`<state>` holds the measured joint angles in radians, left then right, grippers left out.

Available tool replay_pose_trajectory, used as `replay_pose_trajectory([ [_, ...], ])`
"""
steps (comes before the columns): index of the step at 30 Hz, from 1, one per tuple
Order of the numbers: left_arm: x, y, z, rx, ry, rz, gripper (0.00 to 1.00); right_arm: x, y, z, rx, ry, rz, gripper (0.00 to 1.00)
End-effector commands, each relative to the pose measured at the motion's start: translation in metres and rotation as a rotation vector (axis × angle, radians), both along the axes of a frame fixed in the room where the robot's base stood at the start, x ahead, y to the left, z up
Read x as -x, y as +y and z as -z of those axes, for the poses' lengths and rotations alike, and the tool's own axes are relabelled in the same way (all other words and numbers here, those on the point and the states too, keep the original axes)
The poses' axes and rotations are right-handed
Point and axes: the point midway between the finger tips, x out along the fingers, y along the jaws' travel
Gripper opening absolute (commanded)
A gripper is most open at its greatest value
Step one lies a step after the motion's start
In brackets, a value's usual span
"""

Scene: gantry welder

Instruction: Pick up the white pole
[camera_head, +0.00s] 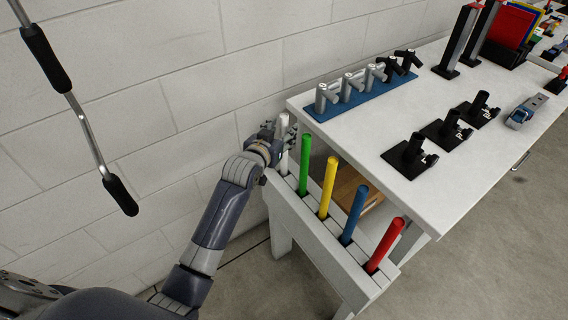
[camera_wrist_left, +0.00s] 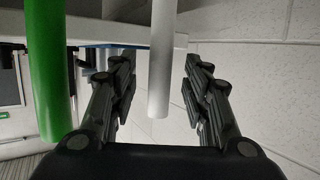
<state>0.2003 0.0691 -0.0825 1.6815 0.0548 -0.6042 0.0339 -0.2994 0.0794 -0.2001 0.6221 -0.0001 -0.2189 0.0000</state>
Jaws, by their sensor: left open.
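The white pole (camera_head: 282,142) stands upright at the far left end of a white rack (camera_head: 320,236) at the table's side. My left gripper (camera_head: 281,130) is at the pole's upper part and hides some of it. In the left wrist view the white pole (camera_wrist_left: 161,60) runs between the two open fingers of my left gripper (camera_wrist_left: 158,95), with a gap on each side. The right gripper does not show.
The green pole (camera_head: 305,164) stands close beside the white one and also shows in the left wrist view (camera_wrist_left: 48,70). Yellow (camera_head: 328,187), blue (camera_head: 354,215) and red (camera_head: 385,245) poles follow in the rack. The white table (camera_head: 350,140) adjoins it; a block wall (camera_head: 180,80) is behind.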

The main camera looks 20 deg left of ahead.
Motion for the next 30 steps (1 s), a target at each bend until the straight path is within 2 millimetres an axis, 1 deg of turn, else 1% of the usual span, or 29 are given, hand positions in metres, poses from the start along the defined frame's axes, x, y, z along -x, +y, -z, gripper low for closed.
replay_pose_trajectory([
  [1, -0.007, -0.001, 0.002, 0.0, 0.001, 0.0, 0.44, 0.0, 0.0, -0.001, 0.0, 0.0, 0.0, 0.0],
  [3, -0.014, -0.001, 0.004, -0.001, -0.001, 0.0, 0.44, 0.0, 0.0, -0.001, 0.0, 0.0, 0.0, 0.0],
  [6, -0.02, -0.002, 0.006, -0.001, 0.001, 0.0, 0.44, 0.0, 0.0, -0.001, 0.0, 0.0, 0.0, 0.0],
  [14, -0.022, -0.002, 0.007, -0.001, 0.0, 0.0, 0.44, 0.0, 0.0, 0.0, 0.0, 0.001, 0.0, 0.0],
  [15, -0.022, -0.002, 0.007, -0.001, 0.0, 0.0, 0.39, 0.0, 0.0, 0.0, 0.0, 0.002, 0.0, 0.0],
  [20, -0.022, -0.002, 0.007, -0.001, 0.0, 0.0, 0.03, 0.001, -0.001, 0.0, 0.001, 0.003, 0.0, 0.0],
  [21, -0.022, -0.002, 0.007, -0.001, 0.0, 0.0, 0.0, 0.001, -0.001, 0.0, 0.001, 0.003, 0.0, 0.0],
  [30, -0.022, -0.002, 0.006, -0.001, -0.001, 0.0, 0.0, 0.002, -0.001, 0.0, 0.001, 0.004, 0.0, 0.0],
])
